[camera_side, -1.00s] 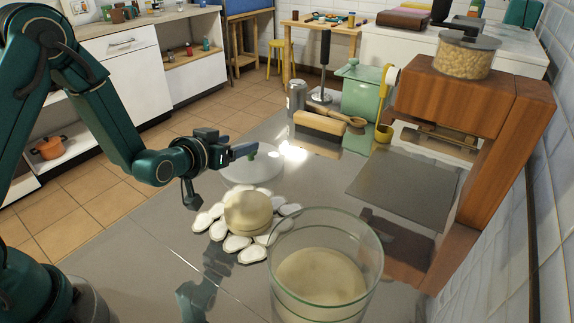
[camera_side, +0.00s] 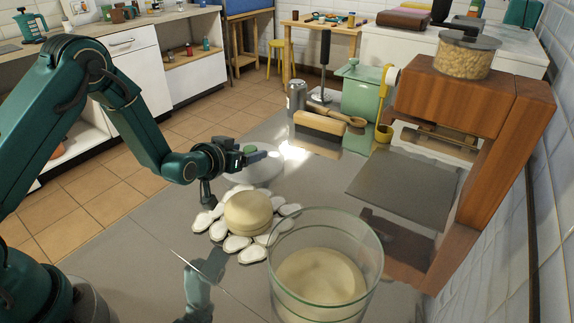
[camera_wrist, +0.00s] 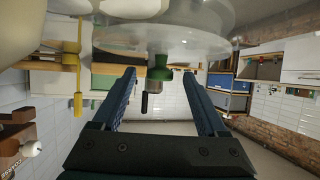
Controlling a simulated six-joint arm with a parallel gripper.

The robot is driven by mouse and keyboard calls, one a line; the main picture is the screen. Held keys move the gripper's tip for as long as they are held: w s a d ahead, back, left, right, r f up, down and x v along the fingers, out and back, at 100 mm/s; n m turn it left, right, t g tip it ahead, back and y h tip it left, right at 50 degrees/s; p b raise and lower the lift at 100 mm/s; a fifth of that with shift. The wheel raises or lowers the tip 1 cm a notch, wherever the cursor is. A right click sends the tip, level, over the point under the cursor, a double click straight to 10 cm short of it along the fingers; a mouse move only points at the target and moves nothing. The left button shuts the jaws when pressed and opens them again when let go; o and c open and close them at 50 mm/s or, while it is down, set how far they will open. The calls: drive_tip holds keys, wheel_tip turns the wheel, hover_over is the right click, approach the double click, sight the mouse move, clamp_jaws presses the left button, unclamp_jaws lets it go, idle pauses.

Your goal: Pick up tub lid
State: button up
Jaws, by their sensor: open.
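The tub lid (camera_side: 262,177) is a clear disc with a green knob, lying on the grey worktop behind the dough ball. My gripper (camera_side: 262,155) is open just above the lid. In the side view the green knob shows between the fingers, and the far part of the lid is hidden behind my gripper. In the wrist view the lid (camera_wrist: 205,42) fills the top, and its green knob (camera_wrist: 160,77) lies between the two open fingers of my gripper (camera_wrist: 158,78), with space visible on both sides. I see no contact with the knob.
A pale round dough (camera_side: 248,212) sits on a mat of white pebbles (camera_side: 238,244) in front of the lid. A tall glass tub (camera_side: 372,262) with dough stands front right. A brush (camera_side: 320,124), can (camera_side: 296,95) and green box (camera_side: 360,100) stand behind.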

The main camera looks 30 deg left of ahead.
drive_tip(key=c, duration=1.2)
drive_tip(key=shift+r, duration=0.2)
